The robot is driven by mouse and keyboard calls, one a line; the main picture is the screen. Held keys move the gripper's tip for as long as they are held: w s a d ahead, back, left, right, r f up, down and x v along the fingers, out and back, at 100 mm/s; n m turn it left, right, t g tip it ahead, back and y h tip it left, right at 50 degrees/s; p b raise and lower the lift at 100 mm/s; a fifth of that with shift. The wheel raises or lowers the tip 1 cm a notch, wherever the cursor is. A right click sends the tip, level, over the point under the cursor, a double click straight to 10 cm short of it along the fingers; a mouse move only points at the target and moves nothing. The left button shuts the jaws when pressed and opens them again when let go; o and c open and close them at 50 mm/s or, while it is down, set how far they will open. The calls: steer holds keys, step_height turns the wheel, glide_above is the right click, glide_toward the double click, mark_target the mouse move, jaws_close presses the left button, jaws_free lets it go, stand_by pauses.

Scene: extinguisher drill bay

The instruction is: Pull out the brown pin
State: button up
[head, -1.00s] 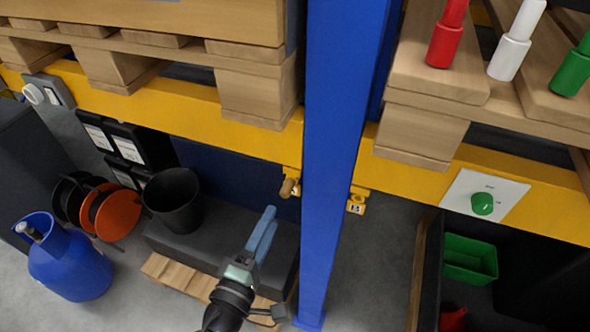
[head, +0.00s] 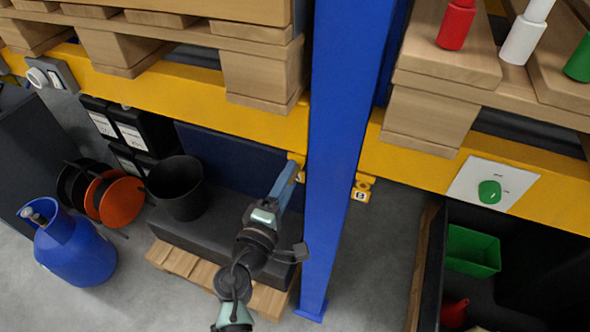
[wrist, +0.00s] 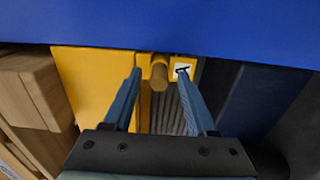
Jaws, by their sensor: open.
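The brown pin (wrist: 159,74) is a short round peg in a yellow bracket (wrist: 146,62) beside the blue rack post. In the wrist view it shows between my two blue fingertips, with a gap on either side. My gripper (wrist: 160,80) is open and points at it; I cannot tell if the tips reach past its end. In the head view my gripper (head: 288,176) is up at the yellow bracket on the post's left side, and it hides the pin.
The blue post (head: 340,170) stands just right of my gripper. A yellow beam (head: 190,105) with wooden pallets is above. A second yellow bracket with a tag (head: 361,194) is right of the post. A black bucket (head: 177,188) and blue cylinder (head: 75,252) stand at left.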

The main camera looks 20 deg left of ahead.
steer(key=shift+w+d, duration=0.1)
steer(key=shift+w, duration=0.4)
steer(key=shift+b, duration=0.45)
stand_by(0.7)
jaws_close()
stand_by(0.4)
stand_by(1.1)
steer(key=shift+s, duration=0.15)
steer(key=shift+s, duration=2.9)
